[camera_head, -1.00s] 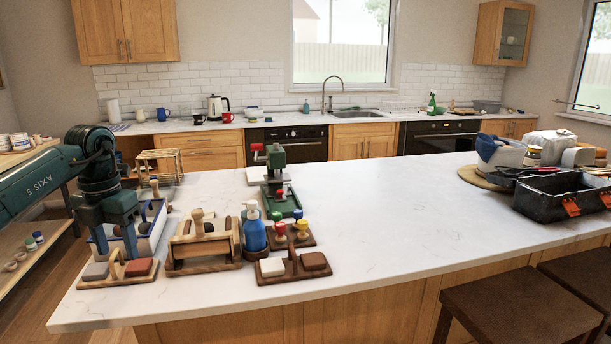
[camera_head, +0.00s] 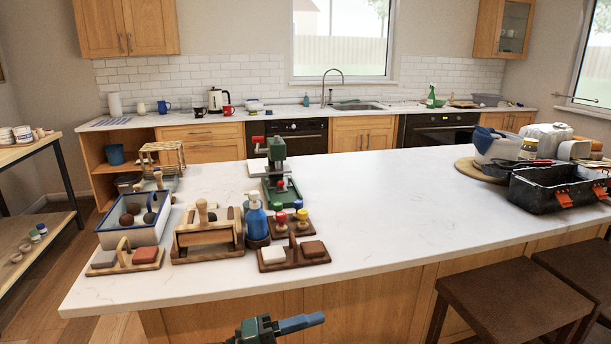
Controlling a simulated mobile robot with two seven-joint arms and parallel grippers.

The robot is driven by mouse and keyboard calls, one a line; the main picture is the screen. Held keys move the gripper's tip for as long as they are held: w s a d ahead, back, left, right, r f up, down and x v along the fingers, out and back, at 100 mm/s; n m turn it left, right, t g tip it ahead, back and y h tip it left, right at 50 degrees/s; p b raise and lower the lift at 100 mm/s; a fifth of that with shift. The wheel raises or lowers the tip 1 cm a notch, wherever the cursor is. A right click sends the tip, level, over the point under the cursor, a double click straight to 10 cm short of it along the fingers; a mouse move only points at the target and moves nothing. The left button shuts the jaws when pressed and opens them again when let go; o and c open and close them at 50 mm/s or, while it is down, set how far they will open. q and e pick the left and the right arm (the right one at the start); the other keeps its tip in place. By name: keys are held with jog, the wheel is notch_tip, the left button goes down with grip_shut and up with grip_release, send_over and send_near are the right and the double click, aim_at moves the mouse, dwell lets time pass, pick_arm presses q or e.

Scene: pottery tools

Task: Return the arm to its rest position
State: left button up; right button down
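Part of my arm, dark green with a blue-grey piece pointing right, shows at the bottom edge in front of the counter; it looks like my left gripper (camera_head: 300,323), but its fingers cannot be told apart. Nothing shows held in it. It is below the counter's front edge and apart from the tools. My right gripper is not in view. On the white counter (camera_head: 385,215) stand a blue-and-white tray (camera_head: 131,238) with several dark balls, a wooden tool with a knob (camera_head: 206,238), and a blue pump bottle (camera_head: 256,222).
Two small wooden holders with blocks (camera_head: 126,262) (camera_head: 294,257) lie along the counter's front. A green press (camera_head: 278,170) stands behind. A black toolbox (camera_head: 558,190) is at the right. Brown stools (camera_head: 515,300) stand in front. The counter's middle is clear.

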pick_arm(q)
jog(key=s+a+f+n+t+y, duration=0.2)
jog(key=s+a+f+n+y, duration=0.5)
jog(key=n, duration=0.7)
jog(key=s+a+f+n+t+y, duration=0.3)
jog(key=s+a+f+n+y, duration=0.5)
jog(key=f+n, duration=0.4)
jog(key=shift+s+f+n+t+y+p, duration=0.35)
jog(key=shift+s+n, duration=0.5)
jog(key=shift+n, duration=0.15)
